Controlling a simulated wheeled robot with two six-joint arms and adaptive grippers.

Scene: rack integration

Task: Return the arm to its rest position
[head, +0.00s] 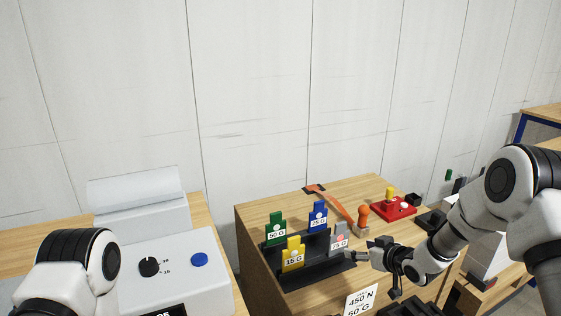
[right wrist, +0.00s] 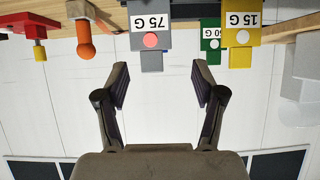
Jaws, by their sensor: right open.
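My right arm (head: 452,230) reaches in from the right in the head view. Its gripper (head: 372,254) is at the right end of the black rack (head: 300,272), close to the grey 75 G block (head: 339,240). In the right wrist view, which looks upside down, the right gripper (right wrist: 162,78) is open with nothing between its fingers. The 75 G block (right wrist: 150,32) shows beyond the fingertips, apart from them. Part of my left arm (head: 75,265) shows at the lower left of the head view; its gripper is out of frame.
The rack also holds green (head: 276,229), blue (head: 318,217) and yellow (head: 293,254) blocks. An orange-handled tool (head: 363,215) and a red base (head: 393,208) stand behind my right gripper on the wooden table (head: 262,212). A white machine (head: 180,265) stands left, across a gap.

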